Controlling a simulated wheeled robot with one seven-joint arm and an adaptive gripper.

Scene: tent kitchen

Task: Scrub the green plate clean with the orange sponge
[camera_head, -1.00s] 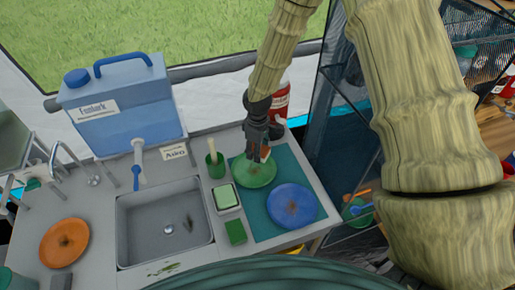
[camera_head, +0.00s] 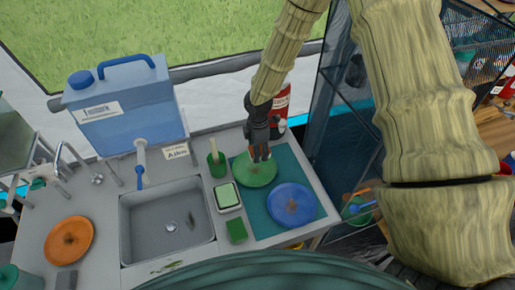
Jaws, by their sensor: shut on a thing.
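The green plate (camera_head: 256,176) lies on the upper left of the teal mat (camera_head: 291,163), right of the sink. My gripper (camera_head: 261,158) points down over the far part of this plate, with its tips at or just above the surface. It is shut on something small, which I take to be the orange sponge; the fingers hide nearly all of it. I cannot tell whether it touches the plate. The plate's middle looks mostly green, and part of it is hidden by my gripper.
A blue plate (camera_head: 291,206) with a brown stain lies nearer on the mat. A green sponge (camera_head: 237,231), a soap dish (camera_head: 227,196) and a green cup with a brush (camera_head: 216,165) stand left. A stained orange plate (camera_head: 69,240) lies beyond the sink (camera_head: 168,230). A red canister (camera_head: 281,103) stands behind.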

